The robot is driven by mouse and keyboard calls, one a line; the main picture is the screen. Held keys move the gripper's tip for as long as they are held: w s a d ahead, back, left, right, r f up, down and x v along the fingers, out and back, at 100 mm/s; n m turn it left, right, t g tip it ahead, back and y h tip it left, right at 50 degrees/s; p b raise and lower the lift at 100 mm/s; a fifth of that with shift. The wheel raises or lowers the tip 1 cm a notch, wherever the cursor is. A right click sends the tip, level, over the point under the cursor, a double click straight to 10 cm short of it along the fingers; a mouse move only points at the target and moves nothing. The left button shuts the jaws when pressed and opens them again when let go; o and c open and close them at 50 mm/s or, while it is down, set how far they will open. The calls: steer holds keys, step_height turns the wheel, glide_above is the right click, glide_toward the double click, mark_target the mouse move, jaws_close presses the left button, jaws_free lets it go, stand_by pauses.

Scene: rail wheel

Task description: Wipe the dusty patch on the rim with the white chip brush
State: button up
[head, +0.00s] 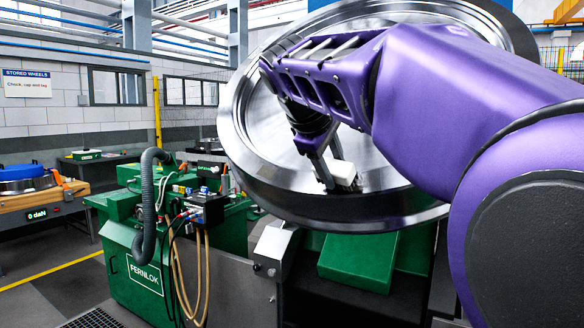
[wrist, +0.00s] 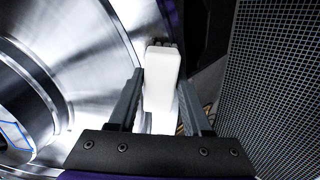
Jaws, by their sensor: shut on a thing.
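A large polished steel rail wheel (head: 252,115) stands tilted in the head view, partly hidden behind my purple arm. Its shiny surface also fills the left of the wrist view (wrist: 85,35). My gripper (head: 337,180) is in front of the lower part of the wheel. In the wrist view my gripper (wrist: 160,88) is shut on the white chip brush (wrist: 159,82); its dark end points away from me. The brush shows as a white block in the head view (head: 344,173). I cannot tell whether it touches the wheel. I cannot make out the dusty patch.
A green FERNLOK machine (head: 146,277) with hoses stands left of the wheel's lower edge. A green block (head: 358,262) lies beneath the wheel. A bench with a 0 daN display (head: 37,215) is at far left. A dark mesh panel (wrist: 280,85) fills the wrist view's right.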

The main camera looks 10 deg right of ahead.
mark_target(355, 169)
steer(key=shift+x, duration=1)
steer(key=shift+d, duration=0.1)
steer(key=shift+s+d+r, duration=0.25)
steer(key=shift+s+d, duration=0.2)
steer(key=shift+d, duration=0.3)
steer(key=shift+s+d+r, duration=0.2)
steer(key=shift+s+d, duration=0.2)
steer(key=shift+d, duration=0.4)
steer(key=shift+s+d+r+p, duration=0.1)
steer(key=shift+s+d, duration=0.15)
steer(key=shift+d, duration=0.35)
steer(key=shift+s+d+r+p, duration=0.1)
steer(key=shift+s+d, duration=0.15)
steer(key=shift+d, duration=0.3)
steer(key=shift+s+d+r+p, duration=0.1)
steer(key=shift+s+d, duration=0.15)
steer(key=shift+d, duration=0.35)
steer(key=shift+f, duration=0.15)
steer(key=shift+w+a, duration=0.1)
steer(key=shift+a, duration=0.05)
